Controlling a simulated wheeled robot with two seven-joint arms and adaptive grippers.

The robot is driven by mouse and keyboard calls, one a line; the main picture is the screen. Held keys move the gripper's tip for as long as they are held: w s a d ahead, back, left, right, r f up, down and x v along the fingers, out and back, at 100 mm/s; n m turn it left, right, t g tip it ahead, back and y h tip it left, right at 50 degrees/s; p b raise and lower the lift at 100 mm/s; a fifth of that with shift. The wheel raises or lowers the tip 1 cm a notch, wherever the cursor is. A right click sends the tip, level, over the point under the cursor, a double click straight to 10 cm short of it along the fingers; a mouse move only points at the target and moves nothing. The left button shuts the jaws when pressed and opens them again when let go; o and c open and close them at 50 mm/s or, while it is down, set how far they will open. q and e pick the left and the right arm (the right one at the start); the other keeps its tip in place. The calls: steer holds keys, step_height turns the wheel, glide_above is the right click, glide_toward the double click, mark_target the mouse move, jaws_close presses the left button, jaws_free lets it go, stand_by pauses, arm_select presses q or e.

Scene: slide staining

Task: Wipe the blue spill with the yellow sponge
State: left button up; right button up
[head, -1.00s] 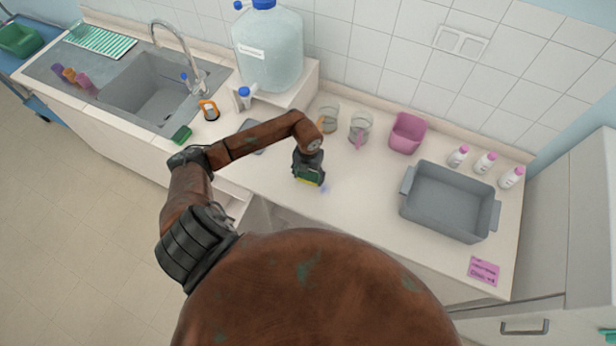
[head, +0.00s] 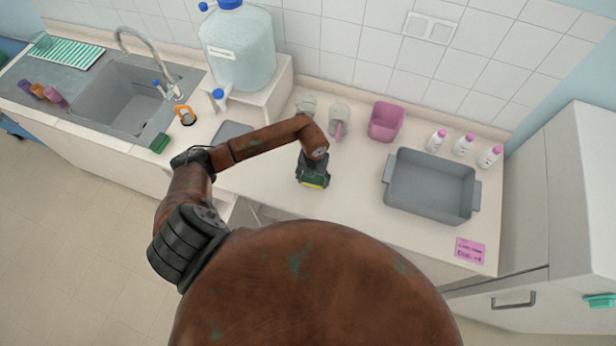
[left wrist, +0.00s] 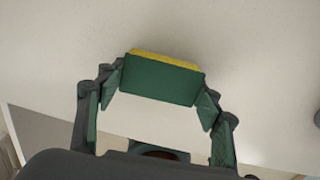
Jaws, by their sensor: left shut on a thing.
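The sponge (head: 314,184), yellow on one side and dark green on the other, is in my left gripper (head: 314,178) over the white counter. In the left wrist view the sponge (left wrist: 160,80) sits across the fingertips of my left gripper (left wrist: 158,88), one finger at each end. It is close to the counter surface; I cannot tell if it touches. No blue spill shows now in either view; the patch under and behind the sponge is hidden. My right gripper is not in view.
A grey tub (head: 432,187) stands to the right of the gripper, with a pink label card (head: 470,251) near the front edge. Behind are glass beakers (head: 339,121) and a pink bin (head: 385,121). A green block (head: 160,143) lies by the sink (head: 124,97).

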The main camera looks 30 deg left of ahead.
arm_select(q)
steer(key=shift+w+d+f, duration=0.1)
steer(key=shift+d, duration=0.4)
steer(key=shift+d+r, duration=0.25)
steer(key=shift+r, duration=0.05)
steer(key=shift+w+a+r+p, duration=0.15)
steer(key=shift+r+p, duration=0.35)
steer(key=shift+r, duration=0.35)
steer(key=shift+r+p, duration=0.5)
steer(key=shift+r, duration=0.15)
steer(key=shift+r+p, duration=1.35)
steer(key=shift+r, duration=0.9)
